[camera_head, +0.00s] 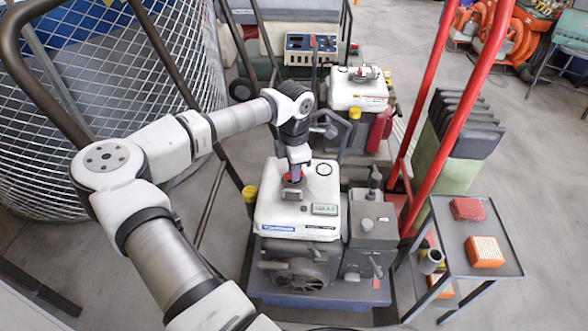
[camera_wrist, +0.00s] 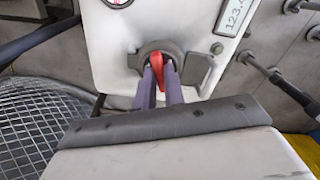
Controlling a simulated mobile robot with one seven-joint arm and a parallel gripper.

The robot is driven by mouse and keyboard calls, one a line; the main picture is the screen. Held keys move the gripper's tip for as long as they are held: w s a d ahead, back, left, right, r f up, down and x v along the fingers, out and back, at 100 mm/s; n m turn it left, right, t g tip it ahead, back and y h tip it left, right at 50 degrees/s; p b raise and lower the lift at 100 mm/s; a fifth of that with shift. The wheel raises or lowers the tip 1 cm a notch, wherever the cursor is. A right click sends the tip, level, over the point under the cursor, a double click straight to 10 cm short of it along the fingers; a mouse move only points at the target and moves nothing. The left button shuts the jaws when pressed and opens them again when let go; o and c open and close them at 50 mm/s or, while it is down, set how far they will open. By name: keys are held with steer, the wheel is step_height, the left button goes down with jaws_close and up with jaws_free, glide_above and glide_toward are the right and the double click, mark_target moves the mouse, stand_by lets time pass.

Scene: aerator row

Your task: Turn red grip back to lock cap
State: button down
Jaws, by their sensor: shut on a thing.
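The red grip (camera_wrist: 157,70) stands up from a round dark cap (camera_wrist: 148,50) on the white top of an engine unit (camera_head: 275,215). In the wrist view my gripper (camera_wrist: 162,77) has its two fingers on either side of the red grip, shut on it. In the head view my gripper (camera_head: 294,173) reaches down from above onto the cap, and only a bit of red shows there. The fingers hide part of the grip and cap.
A round gauge (camera_head: 324,169) and a small display (camera_head: 325,209) sit beside the cap. Red handle bars (camera_head: 440,130) rise at right. A grey cart (camera_head: 505,262) holds orange filters (camera_head: 485,251). A wire cage (camera_head: 70,110) stands at left. A second similar machine (camera_head: 358,88) stands behind.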

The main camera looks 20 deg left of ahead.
steer(key=shift+m, duration=2.3)
steer(key=c, duration=1.5)
jaws_free()
step_height(320, 180, up, 14)
steer(key=shift+f+p, duration=0.1)
steer(key=shift+p, duration=0.4)
